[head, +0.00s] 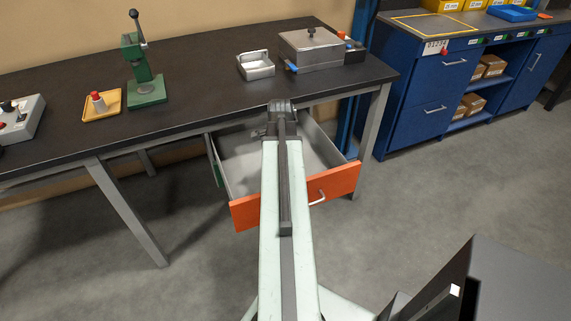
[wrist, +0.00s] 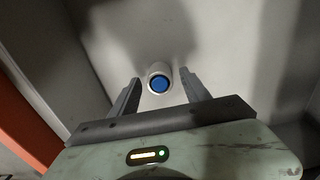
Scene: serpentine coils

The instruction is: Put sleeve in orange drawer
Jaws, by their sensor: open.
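The orange drawer (head: 245,214) is pulled open under the dark bench, with a grey inside. My arm reaches over it, and my gripper sits over the back of the drawer in the head view, mostly hidden by the arm. In the wrist view my gripper (wrist: 159,76) is open, with its two fingers apart. A short pale cylinder with a blue end, which looks like the sleeve (wrist: 152,71), shows between the fingertips, with a gap on each side. The drawer's pale floor (wrist: 110,40) is behind it. I cannot tell whether the sleeve touches the floor.
The bench (head: 200,105) carries a green press (head: 140,75), a yellow tray (head: 88,112) with a red-topped part, a metal tray (head: 262,70) and a lidded metal box (head: 312,55). A blue cabinet (head: 425,95) stands to the right.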

